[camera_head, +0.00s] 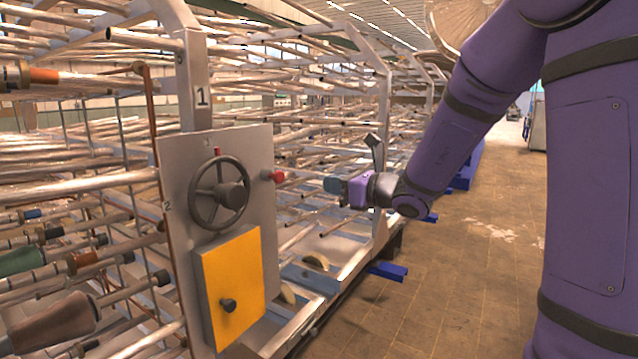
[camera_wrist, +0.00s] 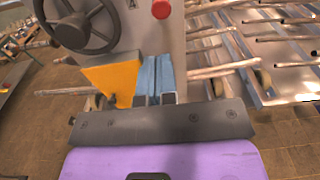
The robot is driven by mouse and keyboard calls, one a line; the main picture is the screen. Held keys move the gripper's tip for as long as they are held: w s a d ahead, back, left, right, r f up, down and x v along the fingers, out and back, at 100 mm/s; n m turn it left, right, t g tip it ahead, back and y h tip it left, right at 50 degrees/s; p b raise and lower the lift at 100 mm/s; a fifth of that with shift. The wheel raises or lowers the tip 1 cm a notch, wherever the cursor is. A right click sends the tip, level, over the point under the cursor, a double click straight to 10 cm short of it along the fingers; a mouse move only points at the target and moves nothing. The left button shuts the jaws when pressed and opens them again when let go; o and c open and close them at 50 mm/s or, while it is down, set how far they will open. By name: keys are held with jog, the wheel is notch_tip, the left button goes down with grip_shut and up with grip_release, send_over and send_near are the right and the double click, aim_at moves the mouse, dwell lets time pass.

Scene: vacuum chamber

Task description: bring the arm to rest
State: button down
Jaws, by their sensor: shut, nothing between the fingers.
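My purple arm comes in from the right in the head view and reaches toward the left. My gripper (camera_head: 333,186) is at its end, in the air to the right of the grey control panel (camera_head: 262,170). In the wrist view, the blue fingers of my gripper (camera_wrist: 154,75) lie side by side, shut with nothing between them. Beyond them are the panel's dark handwheel (camera_wrist: 85,22), the red button (camera_wrist: 161,9) and the yellow door (camera_wrist: 112,80). The fingers overlap the panel in that view; I see no clear contact.
Racks of metal pipes (camera_head: 80,183) fill the left and back. The yellow door has a dark knob (camera_head: 229,305). A blue foot (camera_head: 388,271) sticks out low from the rack. The tiled floor (camera_head: 450,270) to the right of the rack is clear.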

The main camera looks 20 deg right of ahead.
jog(key=shift+s+d, duration=0.2)
jog(key=shift+s, duration=0.1)
dwell(0.4)
jog(key=s+a+r+n+g, duration=0.1)
jog(key=s+a+n+g, duration=0.35)
jog(key=s+n, duration=0.5)
jog(key=s+a+n+g, duration=0.45)
jog(key=s+n, duration=0.35)
jog(key=s, duration=0.2)
jog(key=s+d+n+h, duration=0.9)
jog(key=s+n+h, duration=0.1)
jog(key=s+n, duration=0.1)
jog(key=shift+s+d+f, duration=0.15)
jog(key=shift+s+d, duration=0.1)
jog(key=shift+s, duration=0.25)
jog(key=shift+n, duration=0.25)
